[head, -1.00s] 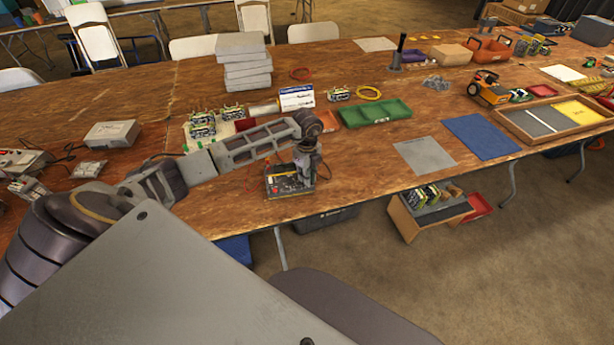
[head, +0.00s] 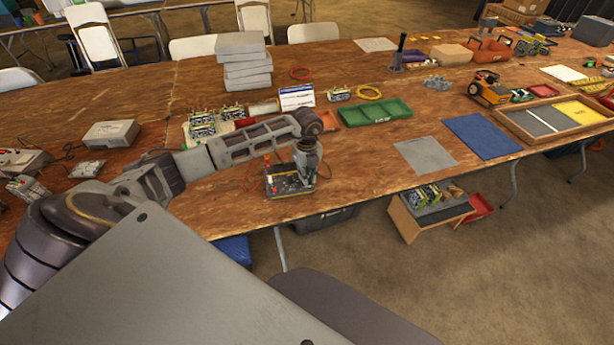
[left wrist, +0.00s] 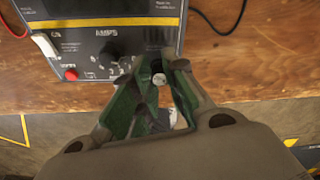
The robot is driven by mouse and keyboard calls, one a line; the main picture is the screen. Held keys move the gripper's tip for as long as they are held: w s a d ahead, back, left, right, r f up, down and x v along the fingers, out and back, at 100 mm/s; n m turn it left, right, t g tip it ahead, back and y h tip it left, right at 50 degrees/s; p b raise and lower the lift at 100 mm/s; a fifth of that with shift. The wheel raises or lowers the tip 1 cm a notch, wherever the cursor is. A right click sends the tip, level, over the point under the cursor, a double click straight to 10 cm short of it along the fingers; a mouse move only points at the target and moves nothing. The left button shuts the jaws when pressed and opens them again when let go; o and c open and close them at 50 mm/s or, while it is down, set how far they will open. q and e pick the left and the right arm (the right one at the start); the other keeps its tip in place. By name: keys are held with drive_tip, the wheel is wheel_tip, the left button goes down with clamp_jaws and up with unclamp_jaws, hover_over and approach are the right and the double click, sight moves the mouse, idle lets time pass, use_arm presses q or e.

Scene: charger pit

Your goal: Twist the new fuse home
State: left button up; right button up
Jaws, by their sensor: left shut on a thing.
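The charger (head: 285,190) is a dark box with a yellow stripe near the table's front edge. In the left wrist view the charger (left wrist: 72,45) shows an "AMPS" panel, a black knob and a red button. My left gripper (head: 306,180) points down over the charger's right part. In the left wrist view the left gripper (left wrist: 160,72) is shut on a small round pale-ended piece, seemingly the fuse (left wrist: 158,79), at the panel's front right. The fingers hide most of it, so I cannot tell how deep it sits. My right gripper is out of view.
A green tray (head: 348,118), a grey mat (head: 425,165) and a blue mat (head: 482,148) lie to the right. Grey stacked boxes (head: 243,73) stand behind. Red leads run beside the charger. Bare wood lies between the charger and the grey mat.

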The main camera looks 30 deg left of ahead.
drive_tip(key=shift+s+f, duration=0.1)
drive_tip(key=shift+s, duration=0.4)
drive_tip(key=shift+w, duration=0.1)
